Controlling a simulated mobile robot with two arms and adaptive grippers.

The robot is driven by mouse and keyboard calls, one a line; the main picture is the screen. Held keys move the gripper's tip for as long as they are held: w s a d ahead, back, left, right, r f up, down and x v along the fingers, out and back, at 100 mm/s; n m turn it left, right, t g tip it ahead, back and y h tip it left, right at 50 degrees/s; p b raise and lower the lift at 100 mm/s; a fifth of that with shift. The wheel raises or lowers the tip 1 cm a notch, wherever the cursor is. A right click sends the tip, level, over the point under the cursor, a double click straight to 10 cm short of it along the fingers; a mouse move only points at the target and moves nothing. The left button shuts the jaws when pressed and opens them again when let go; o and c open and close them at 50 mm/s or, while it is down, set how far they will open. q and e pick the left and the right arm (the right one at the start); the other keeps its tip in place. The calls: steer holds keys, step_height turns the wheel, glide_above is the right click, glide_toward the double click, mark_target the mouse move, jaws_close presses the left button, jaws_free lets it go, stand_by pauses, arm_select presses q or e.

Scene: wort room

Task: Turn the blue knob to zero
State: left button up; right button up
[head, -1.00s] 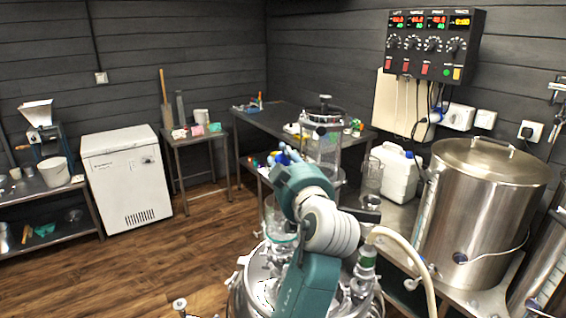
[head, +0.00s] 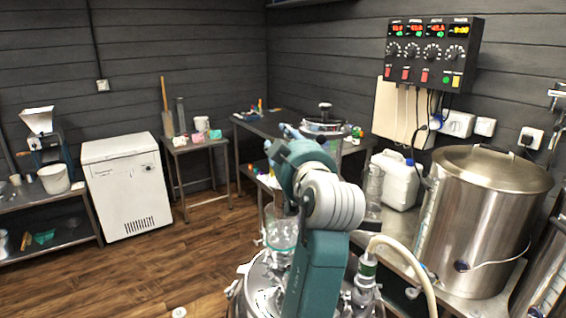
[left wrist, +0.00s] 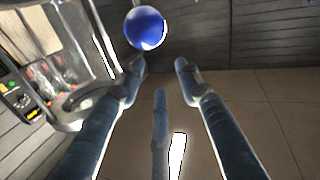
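The blue knob (left wrist: 146,28) shows in the left wrist view as a shiny round ball at the top, just beyond the fingertips. My left gripper (left wrist: 159,68) has its fingers spread, with nothing between them. The knob appears apart from the fingers. In the head view my left gripper (head: 287,132) is small and partly hidden by my teal arm, in front of the glass vessel with a metal lid (head: 325,126). I cannot make out the blue knob in the head view. My right gripper is not in view.
A control box (head: 432,54) with several black knobs and lit displays hangs on the right wall. A steel kettle (head: 480,225) and a white jug (head: 397,180) stand at right. Glassware and a hose (head: 410,255) surround my arm.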

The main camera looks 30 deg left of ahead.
arm_select(q)
steer(key=shift+r, duration=1.85)
